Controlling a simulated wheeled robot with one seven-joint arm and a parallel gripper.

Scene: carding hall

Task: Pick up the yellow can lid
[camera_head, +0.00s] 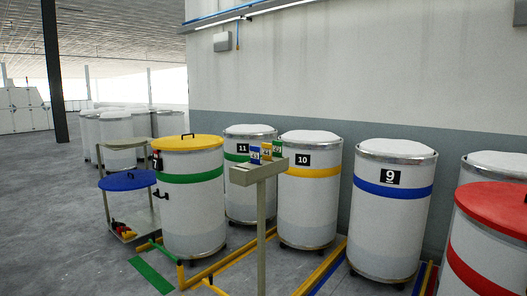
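The yellow can lid (205,142) lies flat on top of a white can (190,220) with a green band, left of the middle. A dark handle stands up from the lid. A black plate with a 7 (157,161) shows at the can's left side, and a dark handle sticks out lower down. My gripper is not in view.
A cart (138,143) with a blue lid (125,184) stands left of the can. A post stand (261,220) with coloured tags is on its right. Cans 11, 10 (310,212) and 9 (392,225) line the wall; a red lid (490,205) is far right. Grey floor is open at left.

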